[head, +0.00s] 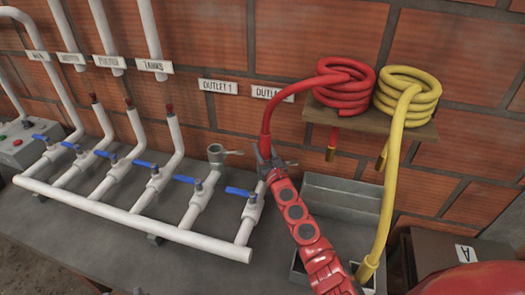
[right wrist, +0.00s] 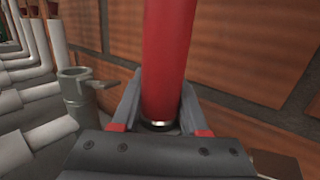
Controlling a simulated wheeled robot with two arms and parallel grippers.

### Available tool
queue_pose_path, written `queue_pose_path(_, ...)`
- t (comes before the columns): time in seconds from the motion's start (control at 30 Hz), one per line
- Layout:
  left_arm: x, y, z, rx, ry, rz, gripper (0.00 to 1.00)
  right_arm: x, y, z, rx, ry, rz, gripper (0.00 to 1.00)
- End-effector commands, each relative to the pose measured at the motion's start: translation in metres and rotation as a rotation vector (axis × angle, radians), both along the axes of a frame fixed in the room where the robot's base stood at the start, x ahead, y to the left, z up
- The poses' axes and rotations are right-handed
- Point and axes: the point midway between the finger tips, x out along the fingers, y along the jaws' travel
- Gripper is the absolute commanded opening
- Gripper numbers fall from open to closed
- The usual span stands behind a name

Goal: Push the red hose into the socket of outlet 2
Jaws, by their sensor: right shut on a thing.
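The red hose (head: 267,118) comes down from its coil on a wooden shelf to my right gripper (head: 268,163). My right gripper is shut on the red hose near its lower end. In the right wrist view, the hose (right wrist: 170,60) stands between the fingers (right wrist: 160,118), with a bright metal ring at its base. The "OUTLET 2" label (head: 268,92) is partly covered by the hose. The outlet 2 pipe with its blue-handled valve (head: 252,207) rises toward my gripper. Its socket is hidden behind the gripper, so I cannot tell whether the hose touches it. My left gripper is not in view.
The grey outlet 1 socket (head: 216,155) stands empty just left of my gripper, and also shows in the right wrist view (right wrist: 75,90). White pipes with blue valves fill the left.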

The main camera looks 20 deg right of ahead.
Motion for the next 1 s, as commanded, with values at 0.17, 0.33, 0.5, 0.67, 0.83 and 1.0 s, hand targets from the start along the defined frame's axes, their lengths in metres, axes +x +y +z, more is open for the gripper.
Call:
queue_pose_path(0.17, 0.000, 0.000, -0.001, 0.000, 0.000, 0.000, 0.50, 0.000, 0.000, -0.001, 0.000, -0.001, 0.000, 0.00)
queue_pose_path(0.33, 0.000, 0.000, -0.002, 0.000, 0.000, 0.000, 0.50, 0.000, 0.000, -0.001, 0.000, -0.001, 0.000, 0.62)
queue_pose_path(0.5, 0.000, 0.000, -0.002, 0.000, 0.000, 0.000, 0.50, 0.000, 0.000, -0.002, 0.000, 0.000, -0.001, 0.74)
queue_pose_path(0.67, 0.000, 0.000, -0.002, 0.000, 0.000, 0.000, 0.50, 0.000, 0.000, -0.001, 0.000, -0.001, -0.001, 0.74)
queue_pose_path(0.83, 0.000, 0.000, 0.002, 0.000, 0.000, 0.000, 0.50, -0.005, -0.001, 0.000, -0.002, 0.001, -0.001, 0.74)
queue_pose_path(1.0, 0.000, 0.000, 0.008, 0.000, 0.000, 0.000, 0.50, -0.026, 0.001, -0.002, -0.005, 0.003, 0.005, 0.74)
